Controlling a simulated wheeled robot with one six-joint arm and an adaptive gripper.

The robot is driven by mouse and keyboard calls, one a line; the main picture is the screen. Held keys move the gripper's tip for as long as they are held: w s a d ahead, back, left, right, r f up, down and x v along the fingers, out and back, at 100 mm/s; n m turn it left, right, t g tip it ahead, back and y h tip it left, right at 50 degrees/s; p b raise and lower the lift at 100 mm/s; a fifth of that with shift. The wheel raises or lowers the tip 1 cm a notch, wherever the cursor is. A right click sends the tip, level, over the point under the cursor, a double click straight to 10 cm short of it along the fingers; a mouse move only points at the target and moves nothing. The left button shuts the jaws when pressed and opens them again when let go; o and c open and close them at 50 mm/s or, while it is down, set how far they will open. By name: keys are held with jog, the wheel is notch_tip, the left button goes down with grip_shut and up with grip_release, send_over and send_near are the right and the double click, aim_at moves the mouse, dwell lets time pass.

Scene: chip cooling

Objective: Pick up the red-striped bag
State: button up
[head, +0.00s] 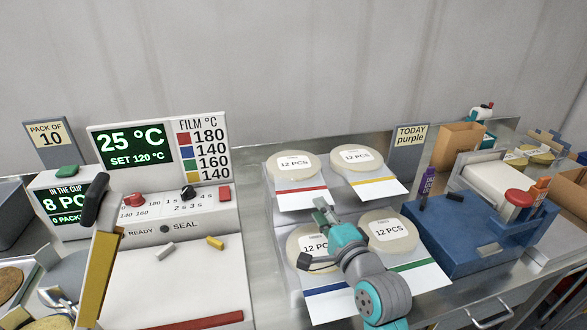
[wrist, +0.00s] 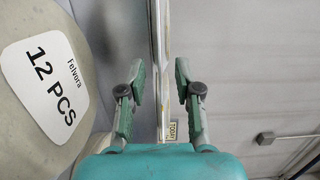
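The red-striped bag (head: 291,175) lies at the back left of a group of bags in the head view, with a round pale top, a "12 PCS" label and a red band along its front edge. My gripper (head: 322,207) is just in front of that band, near its right part; whether it touches the bag cannot be told. In the wrist view my gripper (wrist: 160,80) is open, with nothing between its fingers. A pale bag labelled "12 PCS" (wrist: 45,110) is at the left there; its stripe is out of view.
The yellow-striped bag (head: 375,178) lies to the right. The blue-striped bag (head: 325,290) and green-striped bag (head: 405,250) lie in front, partly behind my arm. A sealing machine (head: 180,275) stands left, a blue device (head: 465,240) right. A "TODAY purple" sign (head: 408,148) stands behind.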

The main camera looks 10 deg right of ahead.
aim_at(300, 184)
jog(key=shift+w+a, duration=0.15)
jog(key=shift+w, duration=1)
jog(key=shift+w+a, duration=0.2)
jog(key=shift+w, duration=0.9)
jog(key=shift+w+a, duration=0.15)
jog(key=shift+w, duration=1)
grip_shut()
